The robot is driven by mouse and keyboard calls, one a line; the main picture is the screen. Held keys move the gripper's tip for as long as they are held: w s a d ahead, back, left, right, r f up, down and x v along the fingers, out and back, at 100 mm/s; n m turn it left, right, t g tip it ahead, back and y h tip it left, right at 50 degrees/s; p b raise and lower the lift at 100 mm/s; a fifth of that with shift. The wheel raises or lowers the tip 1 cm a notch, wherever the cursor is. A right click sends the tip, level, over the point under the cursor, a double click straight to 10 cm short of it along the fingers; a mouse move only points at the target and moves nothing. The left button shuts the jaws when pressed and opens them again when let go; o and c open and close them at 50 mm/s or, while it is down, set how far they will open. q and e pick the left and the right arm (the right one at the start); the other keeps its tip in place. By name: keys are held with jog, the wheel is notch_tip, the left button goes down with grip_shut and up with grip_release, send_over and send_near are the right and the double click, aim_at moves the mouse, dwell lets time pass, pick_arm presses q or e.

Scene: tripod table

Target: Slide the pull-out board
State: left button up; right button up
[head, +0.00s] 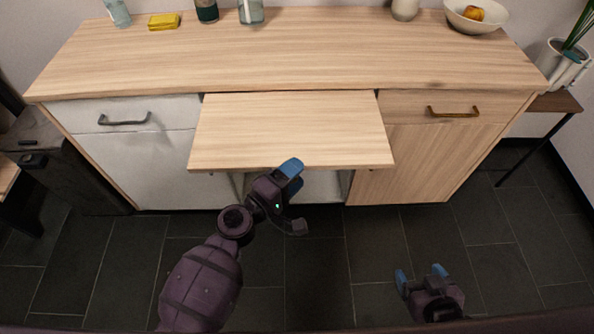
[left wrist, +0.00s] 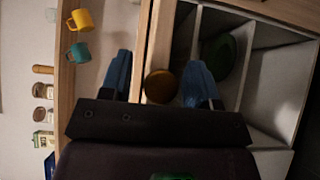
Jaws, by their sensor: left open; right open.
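The pull-out board (head: 290,125) is a pale wooden panel. It sticks out level from under the countertop, between two drawer fronts. I cannot tell whether that is a knob or whether the fingers touch. My right gripper (head: 420,276) is open and empty, low over the floor at right.
The countertop (head: 290,55) holds a sponge (head: 164,21), bottles and a fruit bowl (head: 475,15) at the back. Drawer handles (head: 125,119) project on both sides. Below the board is an open compartment with a green dish (left wrist: 228,57). The dark floor in front is clear.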

pick_arm(q)
jog(key=shift+w+d, duration=0.4)
pick_arm(e)
jog(key=shift+d, duration=0.1)
pick_arm(q)
grip_shut()
jog(key=shift+w, duration=0.15)
